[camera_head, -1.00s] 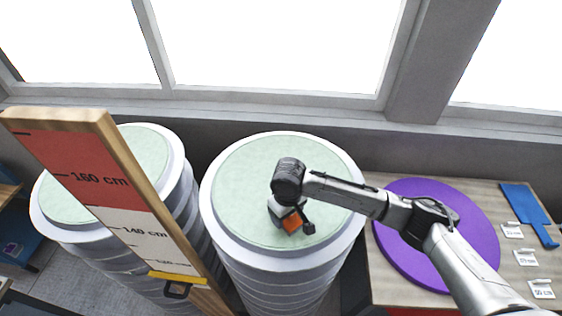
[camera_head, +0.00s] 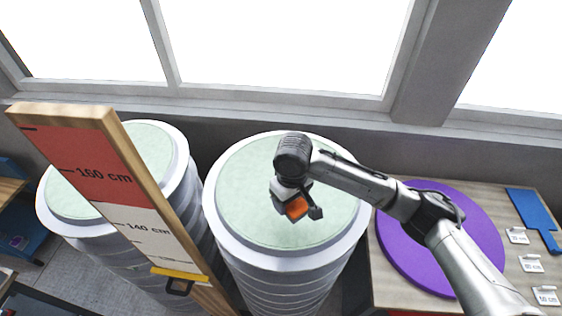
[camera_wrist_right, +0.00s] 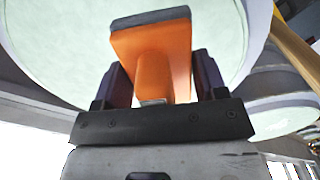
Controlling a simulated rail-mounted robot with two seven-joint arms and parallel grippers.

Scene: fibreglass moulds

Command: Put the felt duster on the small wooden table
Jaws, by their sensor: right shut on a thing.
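The felt duster (camera_head: 297,208) is an orange block with a grey felt face. My right gripper (camera_head: 296,200) is shut on it, over the green top of the middle stack of white moulds. In the right wrist view the duster (camera_wrist_right: 152,45) shows large, its orange grip between the two dark fingers of my right gripper (camera_wrist_right: 155,80). Whether it touches the green top is hard to tell. A wooden table (camera_head: 385,283) stands at the right; I cannot tell if it is the small wooden table. My left gripper is not in view.
The green-topped mould stack (camera_head: 262,180) is otherwise bare. A second stack (camera_head: 150,150) stands left, behind a wooden height board (camera_head: 90,170). The right table carries a purple disc (camera_head: 470,230), a blue paddle (camera_head: 530,210) and several small labels (camera_head: 533,264). Windows line the back.

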